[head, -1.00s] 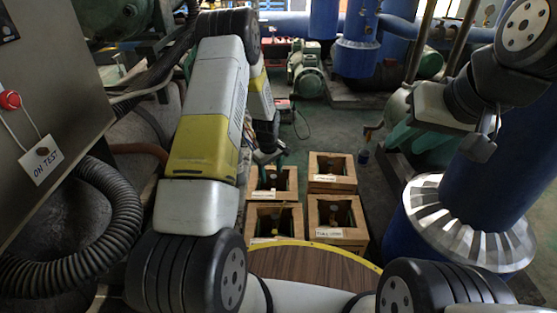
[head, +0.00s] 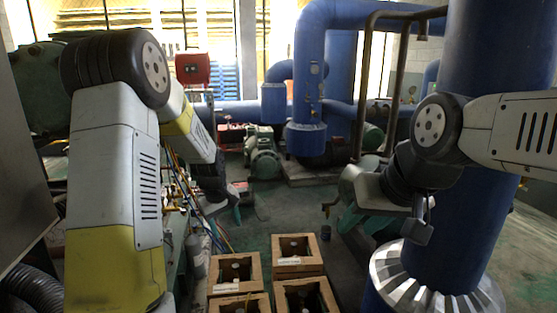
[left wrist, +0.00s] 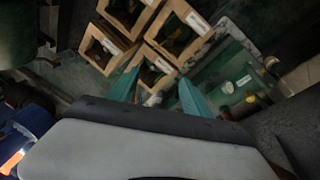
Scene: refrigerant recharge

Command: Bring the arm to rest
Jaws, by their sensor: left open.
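My left arm comes in from the left in the head view. Its gripper (head: 236,212) is low behind the crates, small and partly hidden by its wrist. In the left wrist view its two teal fingers (left wrist: 158,92) are spread apart with nothing held between them. My right arm comes in from the right in the head view, in front of a thick blue pipe. Its gripper (head: 364,220) hangs down with teal fingers that look apart and empty, though dark machinery behind blurs their outline.
Several open wooden crates (head: 297,268) with bottles inside stand on the floor at the bottom centre. The blue pipe (head: 485,190) with a silver flared collar (head: 435,290) rises at right. A workbench with hoses runs along the left. A green pump (head: 263,155) stands further back, with clear floor before it.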

